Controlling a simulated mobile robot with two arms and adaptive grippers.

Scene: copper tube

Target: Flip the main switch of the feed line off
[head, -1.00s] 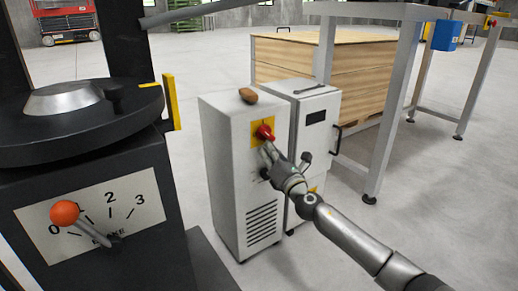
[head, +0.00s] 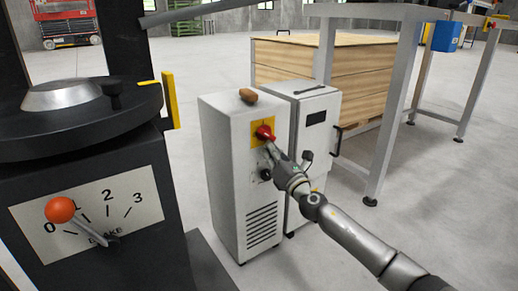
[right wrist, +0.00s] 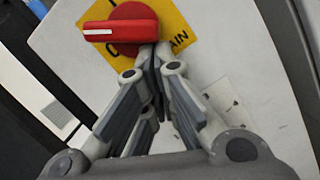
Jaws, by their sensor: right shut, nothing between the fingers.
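The red rotary main switch (head: 264,132) sits on a yellow plate on the upper front of a white cabinet (head: 226,165). In the right wrist view the red switch (right wrist: 122,27) has its handle lying crosswise, with a white mark at its left end. The yellow plate (right wrist: 180,30) carries partly hidden lettering ending in "AIN". My right gripper (head: 270,147) is shut and empty, its fingertips (right wrist: 153,52) right at the handle's lower edge, near its right end. They look to be touching it or very close. My left gripper is not in view.
A brown object (head: 248,95) lies on top of the cabinet. A second white cabinet (head: 318,110) stands beside it, with a wooden crate (head: 350,75) behind. A black machine with an orange-knobbed lever (head: 60,210) stands at left. A grey-legged table (head: 400,100) is at right.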

